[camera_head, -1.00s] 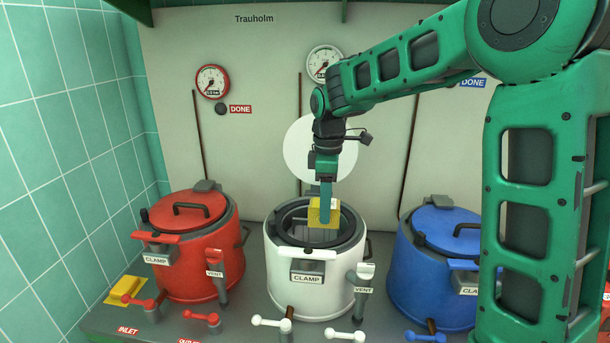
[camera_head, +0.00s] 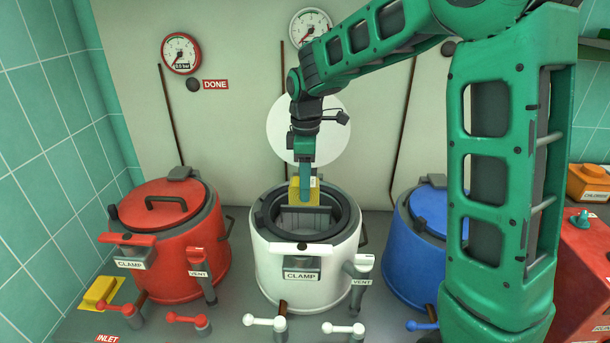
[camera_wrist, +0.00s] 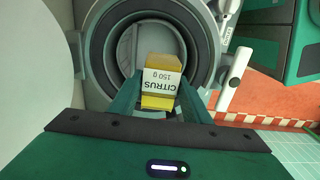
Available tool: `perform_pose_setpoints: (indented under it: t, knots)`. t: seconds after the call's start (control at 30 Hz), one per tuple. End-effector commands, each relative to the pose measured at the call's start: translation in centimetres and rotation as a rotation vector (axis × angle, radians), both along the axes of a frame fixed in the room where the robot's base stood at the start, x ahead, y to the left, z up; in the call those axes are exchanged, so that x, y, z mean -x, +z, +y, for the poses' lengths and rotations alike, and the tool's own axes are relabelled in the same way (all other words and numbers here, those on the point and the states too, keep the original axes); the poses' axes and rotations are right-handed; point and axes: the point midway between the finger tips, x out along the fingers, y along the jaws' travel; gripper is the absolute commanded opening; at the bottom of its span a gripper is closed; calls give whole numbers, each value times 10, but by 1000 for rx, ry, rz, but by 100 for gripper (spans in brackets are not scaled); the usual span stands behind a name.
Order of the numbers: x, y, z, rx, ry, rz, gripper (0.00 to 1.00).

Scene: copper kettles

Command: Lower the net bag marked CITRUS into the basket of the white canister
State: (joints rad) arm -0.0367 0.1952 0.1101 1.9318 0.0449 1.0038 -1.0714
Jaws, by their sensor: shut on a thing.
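The net bag marked CITRUS (camera_wrist: 161,82) is a yellow block with a white label in the wrist view, held between the two fingers. My gripper (camera_head: 305,190) is shut on it. In the head view the yellow bag (camera_head: 296,192) hangs at the mouth of the white canister (camera_head: 300,269), toward the back of the opening. The canister is open, with a dark rim and a grey basket (camera_head: 303,219) inside. The wrist view shows the round opening (camera_wrist: 97,50) beyond the bag. Whether the bag touches the basket cannot be told.
The red canister (camera_head: 172,255) stands closed at left and the blue canister (camera_head: 412,255) at right, partly behind my arm. White valve handles (camera_head: 343,328) stick out in front. A yellow block (camera_head: 100,292) lies at the far left. The CLAMP (camera_head: 301,267) and VENT (camera_head: 360,272) fittings project from the white canister.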

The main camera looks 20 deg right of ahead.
Motion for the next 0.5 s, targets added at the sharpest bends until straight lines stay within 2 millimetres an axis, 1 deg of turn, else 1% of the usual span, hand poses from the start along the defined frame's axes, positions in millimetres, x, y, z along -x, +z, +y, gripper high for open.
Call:
perform_pose_setpoints:
  t: [0.03, 0.5]
  knots:
    - [0, -6, 0, 1, 1, 1, 18]
    - [1, -54, 2, 0, 2, 2, 18]
